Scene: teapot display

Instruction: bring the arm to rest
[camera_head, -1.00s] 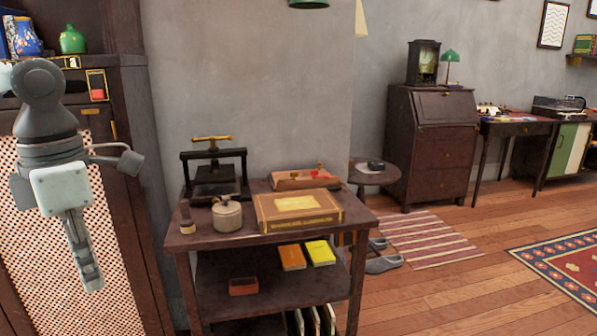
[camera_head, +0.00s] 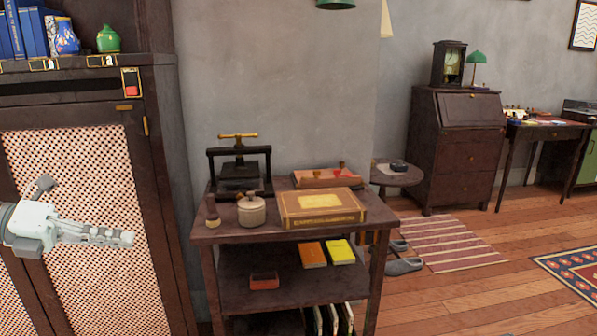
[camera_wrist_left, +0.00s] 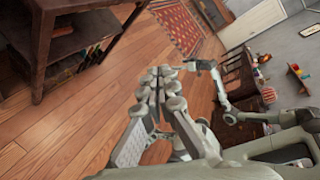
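My left gripper (camera_head: 130,238) comes in from the left edge in the head view, in front of the cabinet's perforated door. It points right and is held level, apart from the furniture. In the left wrist view its fingers (camera_wrist_left: 163,75) lie close together, with nothing seen between them, so it looks shut and empty. Another arm of mine shows beyond them in that view. Its far end is small and partly behind the left fingers, so I cannot tell the state of the right gripper.
A wooden cart (camera_head: 215,235) holds a press (camera_head: 240,170), a round pot (camera_head: 251,211) and a yellow-brown box (camera_head: 322,208). Open floor (camera_head: 450,295) lies to the right.

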